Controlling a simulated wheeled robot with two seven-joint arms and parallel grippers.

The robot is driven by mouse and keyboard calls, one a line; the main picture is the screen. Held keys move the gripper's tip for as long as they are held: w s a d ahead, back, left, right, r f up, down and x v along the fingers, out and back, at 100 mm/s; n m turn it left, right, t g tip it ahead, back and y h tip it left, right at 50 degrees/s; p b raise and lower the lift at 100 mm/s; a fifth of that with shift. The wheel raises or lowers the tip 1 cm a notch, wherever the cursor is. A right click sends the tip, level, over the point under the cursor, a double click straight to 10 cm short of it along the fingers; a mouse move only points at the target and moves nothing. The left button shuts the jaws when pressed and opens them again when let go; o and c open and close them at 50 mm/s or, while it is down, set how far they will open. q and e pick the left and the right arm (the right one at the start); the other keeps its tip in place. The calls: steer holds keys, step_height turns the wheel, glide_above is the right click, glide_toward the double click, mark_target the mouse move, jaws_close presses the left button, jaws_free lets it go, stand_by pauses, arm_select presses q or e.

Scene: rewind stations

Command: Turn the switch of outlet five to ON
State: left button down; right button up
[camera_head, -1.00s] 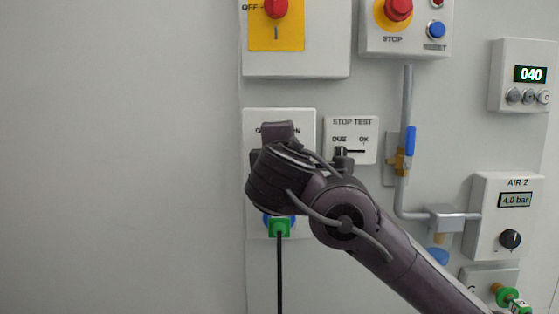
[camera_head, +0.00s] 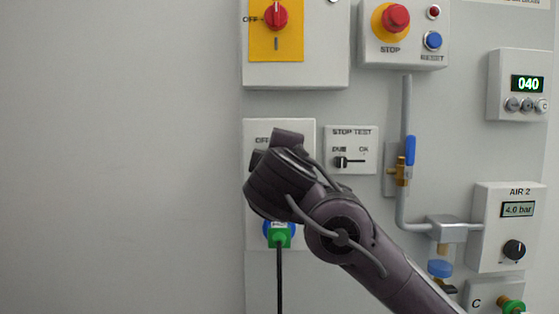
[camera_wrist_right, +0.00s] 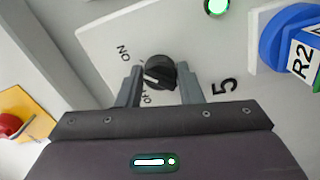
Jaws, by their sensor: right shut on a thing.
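The outlet five panel (camera_head: 252,128) is a white plate on the wall in the head view, mostly covered by my right arm. In the right wrist view its black round switch (camera_wrist_right: 162,70) sits between the fingers of my right gripper (camera_wrist_right: 160,84), which is shut on it. The knob's white mark points to the lower left, near the partly hidden OFF label (camera_wrist_right: 147,98). The ON label (camera_wrist_right: 125,53) and the number 5 (camera_wrist_right: 224,86) show beside the fingers. In the head view the gripper hides the switch. My left gripper is not in view.
A blue socket with a green plug (camera_head: 279,236) and hanging cable is below the switch. A STOP TEST panel (camera_head: 352,133) and a pipe with a blue-handled valve (camera_head: 410,150) are to the right. A red rotary switch (camera_head: 275,16) is above. Bare wall lies left.

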steer(key=shift+f, duration=0.1)
steer(key=o, duration=1)
steer(key=shift+c, duration=0.2)
steer(key=shift+s, duration=0.1)
steer(key=s, duration=0.7)
steer(key=shift+s, duration=0.3)
